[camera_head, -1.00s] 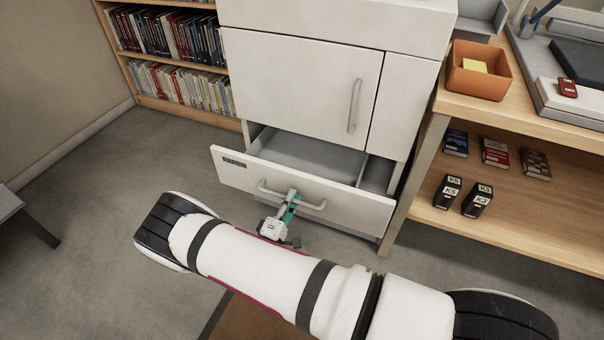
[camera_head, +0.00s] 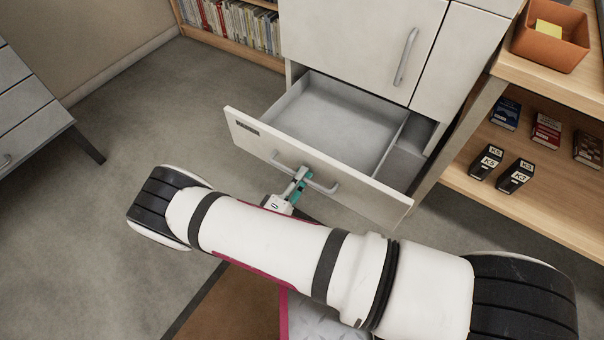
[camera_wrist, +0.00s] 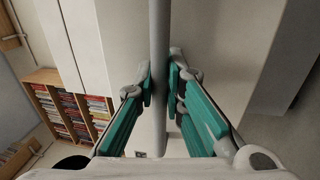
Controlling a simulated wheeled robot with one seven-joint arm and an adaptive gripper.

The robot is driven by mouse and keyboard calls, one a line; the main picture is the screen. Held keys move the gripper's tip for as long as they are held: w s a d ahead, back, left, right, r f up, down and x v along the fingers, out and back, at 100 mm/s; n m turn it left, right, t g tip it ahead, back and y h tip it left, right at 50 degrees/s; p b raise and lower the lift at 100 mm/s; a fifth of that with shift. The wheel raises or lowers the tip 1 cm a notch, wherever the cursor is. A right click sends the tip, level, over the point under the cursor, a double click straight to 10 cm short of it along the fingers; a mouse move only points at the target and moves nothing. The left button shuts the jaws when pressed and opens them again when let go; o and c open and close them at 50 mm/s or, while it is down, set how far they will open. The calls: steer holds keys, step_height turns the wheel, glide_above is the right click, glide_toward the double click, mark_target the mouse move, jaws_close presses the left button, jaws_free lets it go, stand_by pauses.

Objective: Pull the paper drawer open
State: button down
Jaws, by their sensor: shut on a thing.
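The paper drawer (camera_head: 305,167) of the white cabinet stands well out, and its grey inside is in plain view. It looks empty, with a divider on the right side. Its front carries a grey bar handle (camera_head: 325,187) and a small dark label at the left. In the wrist view the handle bar (camera_wrist: 159,90) runs between the green finger pads of my gripper (camera_wrist: 159,88). My arm hides the floor in front of the drawer.
A wooden shelf unit (camera_head: 545,195) with boxes and an orange bin (camera_head: 551,37) stands at the right, close to the drawer. A grey drawer cabinet (camera_head: 28,110) is at the left. A bookcase (camera_head: 235,28) is behind. Carpet floor lies free at the left.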

steer(key=c, duration=1.9)
jaws_free()
steer(key=shift+a, duration=0.1)
steer(key=v, duration=1.2)
steer(key=shift+w, duration=0.1)
